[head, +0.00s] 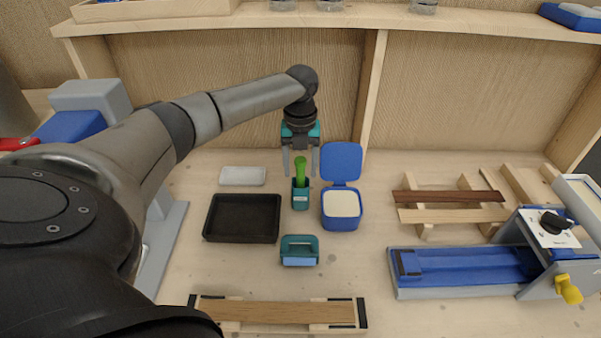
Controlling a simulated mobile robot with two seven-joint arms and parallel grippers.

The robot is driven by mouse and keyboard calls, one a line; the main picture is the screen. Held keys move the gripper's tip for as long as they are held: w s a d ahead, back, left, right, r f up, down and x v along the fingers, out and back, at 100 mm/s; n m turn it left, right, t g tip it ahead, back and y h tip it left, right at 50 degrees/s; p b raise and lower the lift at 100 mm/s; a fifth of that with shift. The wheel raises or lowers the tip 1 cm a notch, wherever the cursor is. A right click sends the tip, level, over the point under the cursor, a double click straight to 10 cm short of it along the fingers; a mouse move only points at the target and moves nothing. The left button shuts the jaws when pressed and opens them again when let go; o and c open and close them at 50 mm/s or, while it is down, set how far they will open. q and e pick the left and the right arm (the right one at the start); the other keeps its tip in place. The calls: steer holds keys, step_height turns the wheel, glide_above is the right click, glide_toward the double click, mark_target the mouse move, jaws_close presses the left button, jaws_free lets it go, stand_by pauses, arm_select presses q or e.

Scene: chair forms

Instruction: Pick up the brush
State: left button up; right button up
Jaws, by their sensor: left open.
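The brush has a bright green handle (300,171) and stands upright in a small dark green holder (300,199) on the bench. Its lower end is hidden inside the holder. My left gripper (299,170) points down, its two fingers apart, one on each side of the handle as seen in the head view. I cannot tell whether the fingers touch the handle or sit a little behind or above it. My right gripper does not show.
A blue box with its lid open (341,222) stands close on the right. A blue clamp device (465,268) and wooden slats (450,215) lie to the right. A shelf (225,22) runs above.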

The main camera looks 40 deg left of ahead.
arm_select(q)
steer(key=shift+f, duration=0.85)
steer(key=shift+c, duration=0.2)
jaws_close()
